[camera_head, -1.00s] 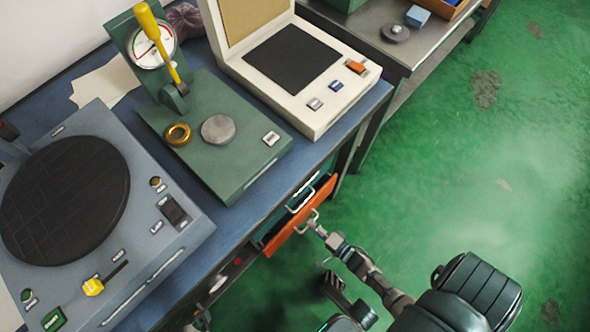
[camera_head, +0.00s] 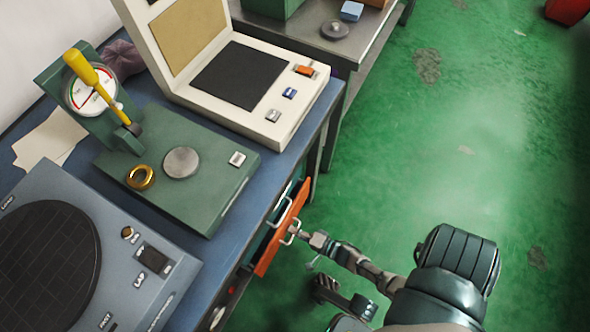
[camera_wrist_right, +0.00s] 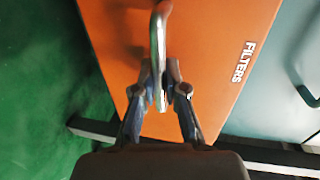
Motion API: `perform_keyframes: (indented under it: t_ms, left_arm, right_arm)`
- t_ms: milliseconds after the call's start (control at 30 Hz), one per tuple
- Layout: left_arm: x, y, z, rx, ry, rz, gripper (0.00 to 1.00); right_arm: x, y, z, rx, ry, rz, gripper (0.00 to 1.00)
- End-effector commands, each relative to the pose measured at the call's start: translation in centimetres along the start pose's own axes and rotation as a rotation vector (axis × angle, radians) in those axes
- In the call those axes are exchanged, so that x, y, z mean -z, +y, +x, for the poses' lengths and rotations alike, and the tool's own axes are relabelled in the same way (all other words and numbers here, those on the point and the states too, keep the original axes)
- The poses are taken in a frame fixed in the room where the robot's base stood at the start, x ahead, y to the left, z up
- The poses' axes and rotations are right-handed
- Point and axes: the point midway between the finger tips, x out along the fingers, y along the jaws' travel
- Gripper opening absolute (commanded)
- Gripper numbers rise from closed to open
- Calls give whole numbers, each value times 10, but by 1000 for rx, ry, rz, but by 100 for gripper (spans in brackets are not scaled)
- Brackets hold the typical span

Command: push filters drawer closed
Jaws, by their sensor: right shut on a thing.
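The filters drawer has an orange front (camera_head: 275,245), also seen in the right wrist view (camera_wrist_right: 215,60) with the white word FILTERS on it. In the head view it stands out from under the blue bench, partly open. Its pale bar handle (camera_wrist_right: 157,40) sticks out from the front. My right gripper (camera_head: 294,230) is at the drawer front. In the right wrist view the right gripper's fingers (camera_wrist_right: 163,88) are shut on the handle, one on each side.
The blue bench (camera_head: 240,216) carries a grey machine with a round dark plate (camera_head: 45,255), a green gauge stand (camera_head: 215,195) and a cream device (camera_head: 290,130). A teal drawer front (camera_wrist_right: 290,90) is beside the orange one. Green floor (camera_head: 470,140) is clear on the right.

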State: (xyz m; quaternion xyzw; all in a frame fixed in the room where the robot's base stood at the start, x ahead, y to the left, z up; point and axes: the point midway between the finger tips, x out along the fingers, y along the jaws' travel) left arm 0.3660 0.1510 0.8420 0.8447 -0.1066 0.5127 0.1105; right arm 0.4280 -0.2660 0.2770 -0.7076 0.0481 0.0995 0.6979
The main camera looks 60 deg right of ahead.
Motion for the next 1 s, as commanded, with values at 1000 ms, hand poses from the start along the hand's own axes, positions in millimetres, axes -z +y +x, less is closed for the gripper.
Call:
perform_keyframes:
  t_ms: [1000]
  left_arm:
    - [5, 0, 2, -1, 12, 1, 60]
  right_arm:
    - [-4, -6, 33, -3, -7, 0, 37]
